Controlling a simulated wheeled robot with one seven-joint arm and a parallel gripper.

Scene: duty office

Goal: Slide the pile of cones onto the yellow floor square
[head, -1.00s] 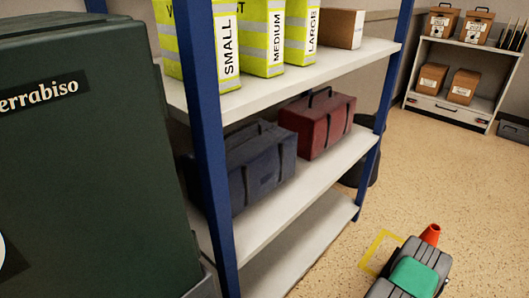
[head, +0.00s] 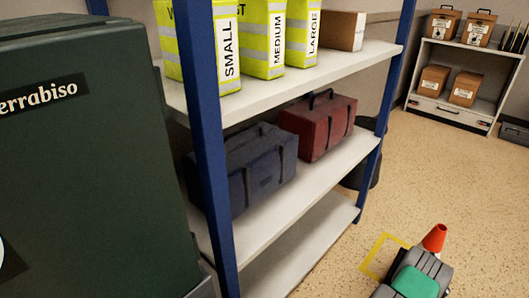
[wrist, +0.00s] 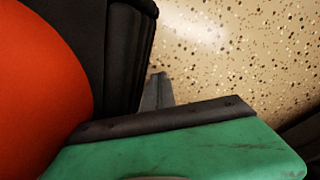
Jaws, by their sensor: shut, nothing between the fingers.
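The pile of cones is one orange stack. Its tip (head: 435,239) shows beyond my arm in the head view, with its lower part hidden. In the wrist view the orange cone (wrist: 38,85) fills the left side, close by, with dark layered base edges (wrist: 130,50) beside it. The yellow floor square (head: 378,241) is an outline on the floor, left of the cone tip and partly hidden by my arm. My gripper (wrist: 157,92) is shut and empty, to the right of the cone in the wrist view. Whether it touches the pile, I cannot tell.
A blue-posted shelf (head: 300,232) stands left of the square, holding a blue bag (head: 245,170), a red bag (head: 318,128) and yellow packs. A dark green cabinet (head: 90,180) fills the left. A low shelf unit (head: 462,95) stands at the back. Speckled floor (head: 440,170) is open between.

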